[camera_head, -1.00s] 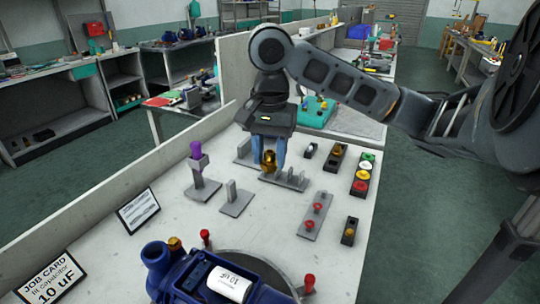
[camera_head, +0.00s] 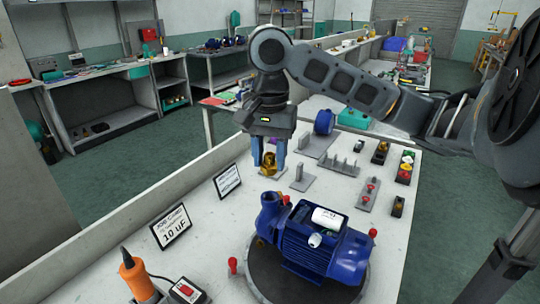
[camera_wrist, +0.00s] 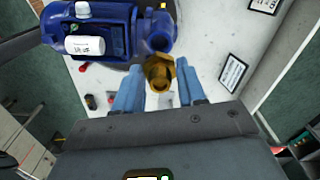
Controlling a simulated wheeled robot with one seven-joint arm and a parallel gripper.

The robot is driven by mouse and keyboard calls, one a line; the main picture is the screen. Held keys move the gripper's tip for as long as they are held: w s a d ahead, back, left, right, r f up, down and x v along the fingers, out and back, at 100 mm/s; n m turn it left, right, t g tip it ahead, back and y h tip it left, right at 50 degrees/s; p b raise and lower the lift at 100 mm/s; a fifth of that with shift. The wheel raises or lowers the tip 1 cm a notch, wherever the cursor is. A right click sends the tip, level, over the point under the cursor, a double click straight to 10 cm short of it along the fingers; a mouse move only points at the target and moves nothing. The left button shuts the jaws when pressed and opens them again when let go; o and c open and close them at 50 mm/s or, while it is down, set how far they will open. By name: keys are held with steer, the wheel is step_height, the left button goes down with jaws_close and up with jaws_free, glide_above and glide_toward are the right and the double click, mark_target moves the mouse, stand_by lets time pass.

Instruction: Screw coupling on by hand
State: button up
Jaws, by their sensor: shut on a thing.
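The blue pump (camera_head: 305,252) sits on a dark round turntable (camera_head: 262,283), with a white capacitor (camera_head: 327,218) in its open top box. Its upright port (camera_head: 270,208) is at the left end; its round opening (camera_wrist: 158,43) shows in the wrist view. My gripper (camera_head: 270,152) is shut on the brass coupling (camera_head: 268,163), a hex-collared fitting, and holds it above the bench behind the port. In the wrist view the coupling (camera_wrist: 159,74) sits between my blue fingers (camera_wrist: 158,95), close to the port in the picture; the true gap is hard to tell.
Two cards, the job card (camera_head: 171,227) and another (camera_head: 227,180), stand left of the pump. Red knobs (camera_head: 233,265) stand around the turntable. An orange-handled tool (camera_head: 136,276) is at the front left. Grey racks (camera_head: 342,166) and small part trays (camera_head: 404,168) fill the bench behind.

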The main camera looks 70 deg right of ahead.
steer(key=shift+f+b, duration=2.45)
steer(key=shift+f, duration=0.65)
steer(key=shift+f, duration=0.15)
steer(key=o, duration=1.2)
steer(key=shift+c, duration=0.2)
steer(key=shift+r+p, duration=3)
steer(key=shift+p, duration=0.25)
